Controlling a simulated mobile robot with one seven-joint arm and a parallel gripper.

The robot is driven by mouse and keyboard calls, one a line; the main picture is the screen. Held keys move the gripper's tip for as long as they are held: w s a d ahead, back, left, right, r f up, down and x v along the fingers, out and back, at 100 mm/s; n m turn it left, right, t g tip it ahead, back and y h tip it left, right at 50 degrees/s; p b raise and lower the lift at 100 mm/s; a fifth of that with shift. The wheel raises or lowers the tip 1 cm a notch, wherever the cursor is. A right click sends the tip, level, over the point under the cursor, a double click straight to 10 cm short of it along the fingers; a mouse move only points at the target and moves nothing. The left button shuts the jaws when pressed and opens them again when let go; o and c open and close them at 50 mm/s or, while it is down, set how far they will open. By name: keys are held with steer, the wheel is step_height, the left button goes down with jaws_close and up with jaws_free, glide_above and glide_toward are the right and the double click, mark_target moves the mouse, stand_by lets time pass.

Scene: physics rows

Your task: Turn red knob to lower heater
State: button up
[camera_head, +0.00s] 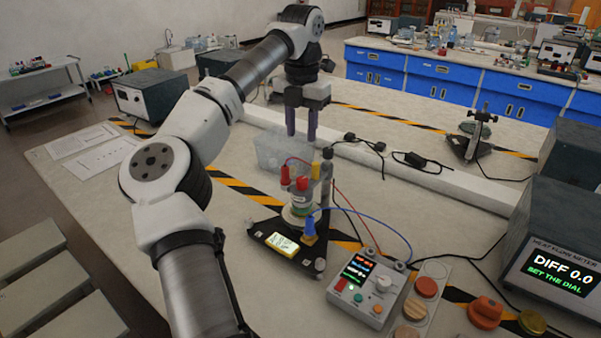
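A small grey control box (348,307) stands on the bench at lower centre, with a lit display. Blue and red wires run between the box area and a stacked apparatus (300,208) on a black triangular base, topped with red and yellow plugs. My gripper (302,138) points down above and behind the apparatus, well away from the box. Its two purple fingers are apart, with nothing visible between them.
A clear bin (272,152) stands near my gripper. A pale rail (430,175) crosses the bench.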

mark_target(302, 179)
step_height(302, 179, down, 13)
steer(key=shift+d+f+p, duration=0.1)
steer(key=shift+p, duration=1.15)
steer(key=c, duration=0.7)
